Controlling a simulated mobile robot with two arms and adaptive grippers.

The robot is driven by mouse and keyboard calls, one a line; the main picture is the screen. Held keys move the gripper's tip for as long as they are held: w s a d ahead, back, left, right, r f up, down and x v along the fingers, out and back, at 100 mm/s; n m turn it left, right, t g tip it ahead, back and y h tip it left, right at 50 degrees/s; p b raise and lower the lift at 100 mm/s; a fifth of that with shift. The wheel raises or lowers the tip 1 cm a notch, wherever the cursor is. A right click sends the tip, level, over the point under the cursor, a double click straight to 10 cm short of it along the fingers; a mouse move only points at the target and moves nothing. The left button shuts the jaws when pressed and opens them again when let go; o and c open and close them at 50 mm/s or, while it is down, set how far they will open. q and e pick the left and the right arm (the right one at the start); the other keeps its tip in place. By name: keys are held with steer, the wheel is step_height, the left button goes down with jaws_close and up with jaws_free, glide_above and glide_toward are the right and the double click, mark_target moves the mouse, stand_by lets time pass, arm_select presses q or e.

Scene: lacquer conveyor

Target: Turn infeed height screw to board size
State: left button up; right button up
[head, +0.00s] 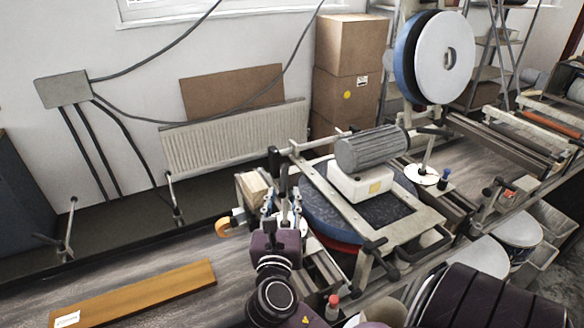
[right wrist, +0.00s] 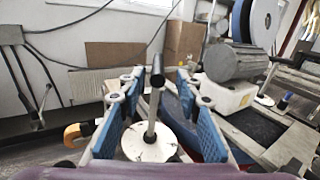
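The infeed height screw (right wrist: 151,108) is a grey upright rod with a dark handle on top, rising from a white disc (right wrist: 140,146) in the right wrist view. My right gripper (right wrist: 153,112) is open, with one blue-padded finger on each side of the rod; gaps show between pads and rod. In the head view my right gripper (head: 283,205) points away from me at the infeed side of the machine, and its fingers and wrist hide most of the screw and disc. A brown board (head: 140,293) with a white label lies on the conveyor at the lower left. My left gripper is out of view.
The machine's frame with a grey motor (head: 370,150) stands just right of my right gripper. An orange roll (head: 223,228) lies to its left. Another rod on a white disc (head: 422,174) stands beyond the motor. The conveyor between board and roll is clear.

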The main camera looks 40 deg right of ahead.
mark_target(284, 177)
steer(key=shift+w+d+r+p, duration=0.2)
steer(key=shift+w+d+p, duration=0.25)
steer(key=shift+w, duration=0.2)
steer(key=shift+w+d+r+p, duration=0.2)
steer(key=shift+w+d+p, duration=0.2)
steer(key=shift+w, duration=0.2)
steer(key=x, duration=0.3)
steer(key=shift+s+d+f, duration=0.1)
steer(key=shift+s+f, duration=0.05)
steer(key=shift+f, duration=0.1)
steer(key=shift+w+d+f+p, duration=0.15)
steer(key=shift+w+d+p, duration=0.2)
steer(key=shift+d, duration=0.15)
steer(key=shift+a, duration=0.15)
steer(key=shift+c, duration=1.2)
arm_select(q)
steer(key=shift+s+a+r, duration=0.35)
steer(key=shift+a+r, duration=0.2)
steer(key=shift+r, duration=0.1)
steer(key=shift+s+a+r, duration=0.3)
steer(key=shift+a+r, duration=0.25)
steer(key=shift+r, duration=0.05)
arm_select(e)
jaws_close()
